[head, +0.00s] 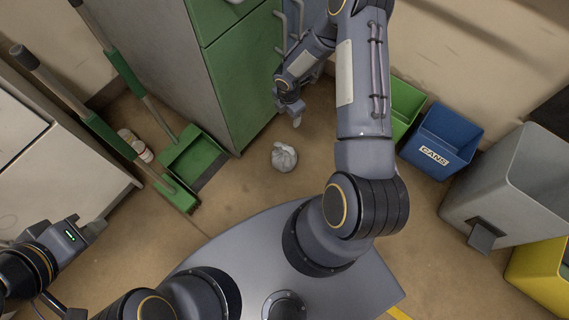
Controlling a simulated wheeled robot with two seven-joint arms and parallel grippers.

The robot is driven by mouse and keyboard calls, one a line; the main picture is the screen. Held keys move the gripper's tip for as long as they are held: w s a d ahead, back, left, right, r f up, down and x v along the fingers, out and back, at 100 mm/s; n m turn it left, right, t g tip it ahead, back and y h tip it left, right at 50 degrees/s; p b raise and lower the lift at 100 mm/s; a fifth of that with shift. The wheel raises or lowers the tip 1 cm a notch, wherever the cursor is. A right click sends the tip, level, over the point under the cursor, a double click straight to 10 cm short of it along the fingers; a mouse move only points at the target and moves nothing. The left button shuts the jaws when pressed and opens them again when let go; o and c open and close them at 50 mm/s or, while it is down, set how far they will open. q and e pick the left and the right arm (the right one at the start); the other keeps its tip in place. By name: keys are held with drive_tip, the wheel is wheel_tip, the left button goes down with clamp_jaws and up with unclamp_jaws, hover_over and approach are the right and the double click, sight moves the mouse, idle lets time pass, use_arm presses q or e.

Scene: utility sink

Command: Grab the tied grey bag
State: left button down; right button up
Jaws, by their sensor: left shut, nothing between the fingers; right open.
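The tied grey bag (284,157) lies on the brown floor near the middle of the head view, in front of the green cabinet. It is small, pale and crumpled. My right gripper (297,117) hangs just beyond the bag in the picture, pointing down and apart from it. It is open and empty, and its fingers show only small. My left gripper (92,232) is at the lower left, far from the bag, shut with nothing in it.
A green cabinet (228,75) stands behind the bag. A green dustpan (196,157) and broom (177,192) are left of it. A green bin (405,103), a blue CANS bin (440,139), a grey bin (512,185) and a yellow bin (541,275) stand right. Floor around the bag is clear.

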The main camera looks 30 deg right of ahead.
sight(284, 146)
drive_tip(key=a+f+n+b, duration=0.1)
drive_tip(key=f, duration=0.4)
drive_tip(key=s+f+n+b, duration=0.1)
drive_tip(key=f, duration=0.4)
drive_tip(key=s+a+f+n+b, duration=0.1)
drive_tip(key=f, duration=0.4)
drive_tip(key=shift+a+f+g+y, duration=0.25)
drive_tip(key=shift+a+g+y, duration=0.05)
drive_tip(key=f+b, duration=0.2)
drive_tip(key=f, duration=0.1)
drive_tip(key=f+b, duration=0.1)
drive_tip(key=f, duration=0.1)
drive_tip(key=shift+w+d+f, duration=0.1)
drive_tip(key=shift+w+f, duration=0.05)
drive_tip(key=shift+w, duration=0.1)
use_arm(q)
wheel_tip(284, 146, down, 8)
drive_tip(key=shift+r, duration=0.25)
use_arm(e)
clamp_jaws()
